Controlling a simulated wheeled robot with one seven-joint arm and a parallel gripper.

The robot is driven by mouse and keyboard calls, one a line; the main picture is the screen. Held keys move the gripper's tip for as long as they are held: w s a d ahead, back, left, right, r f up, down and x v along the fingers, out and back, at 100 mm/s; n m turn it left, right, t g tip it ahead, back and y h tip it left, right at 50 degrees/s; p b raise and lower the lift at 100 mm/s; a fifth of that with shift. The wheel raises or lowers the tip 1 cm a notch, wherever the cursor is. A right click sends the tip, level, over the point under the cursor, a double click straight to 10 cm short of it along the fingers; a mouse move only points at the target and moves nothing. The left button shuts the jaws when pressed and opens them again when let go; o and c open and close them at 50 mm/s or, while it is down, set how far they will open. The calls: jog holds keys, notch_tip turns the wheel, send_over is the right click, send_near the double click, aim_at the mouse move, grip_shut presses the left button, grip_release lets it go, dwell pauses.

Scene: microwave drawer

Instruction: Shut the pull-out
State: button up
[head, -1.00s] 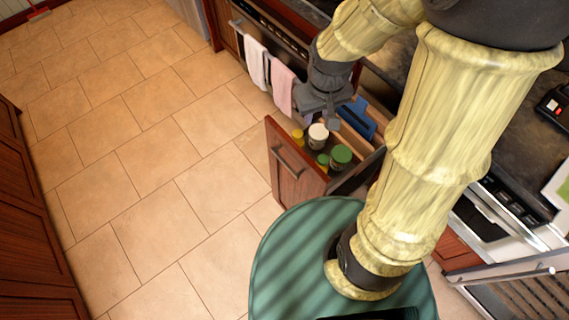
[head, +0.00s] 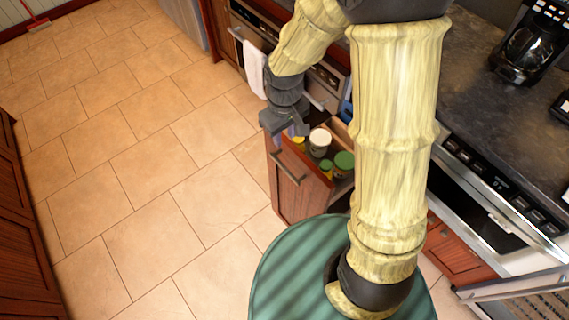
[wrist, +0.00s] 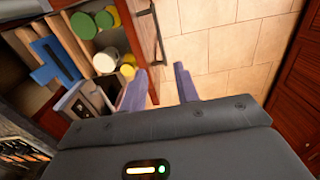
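The pull-out (head: 302,182) is a red-brown wooden drawer standing open, its front facing the floor aisle. It holds several jars with white and green lids (head: 344,160), and the wrist view also shows a blue item (wrist: 55,60) inside. Its bar handle (head: 288,165) is on the front panel; the panel (wrist: 146,35) shows edge-on in the wrist view. My gripper (head: 284,138) is above the drawer's far front corner. In the wrist view my gripper (wrist: 160,84) is open, one finger near the drawer's inside and the other over the floor. Contact cannot be told.
Tiled floor (head: 150,190) is clear to the left. A white towel (head: 254,68) hangs on an appliance handle behind the drawer. Dark countertop (head: 470,110) with a coffee maker (head: 530,45) lies right. Wooden cabinets (head: 25,230) line the left side.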

aim_at(284, 167)
notch_tip(284, 167, down, 16)
jog(key=shift+r, duration=0.25)
dwell(0.3)
grip_shut()
